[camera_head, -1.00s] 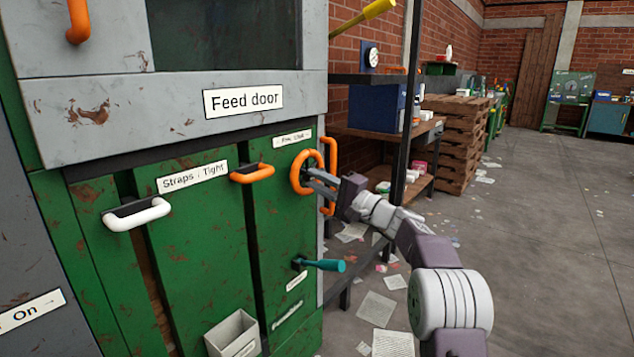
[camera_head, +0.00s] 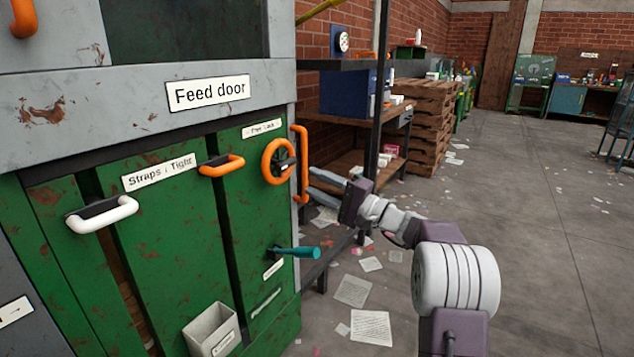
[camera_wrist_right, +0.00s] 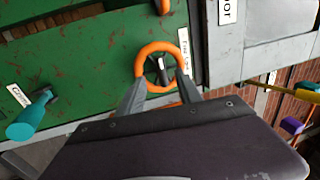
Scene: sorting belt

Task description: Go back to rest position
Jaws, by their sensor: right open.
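My right gripper (camera_head: 325,182) is open and empty, to the right of the orange ring wheel (camera_head: 279,161) on the green cabinet front. In the head view its fingers are apart from the wheel, near the upright orange handle (camera_head: 302,165). My left gripper is not in view.
The green cabinet carries a white handle (camera_head: 102,214), an orange handle (camera_head: 221,165), a teal lever (camera_head: 298,252) and a grey bin (camera_head: 211,331). A shelf (camera_head: 345,150) and stacked pallets (camera_head: 432,130) stand behind. The floor at right is open, with scattered papers (camera_head: 371,327).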

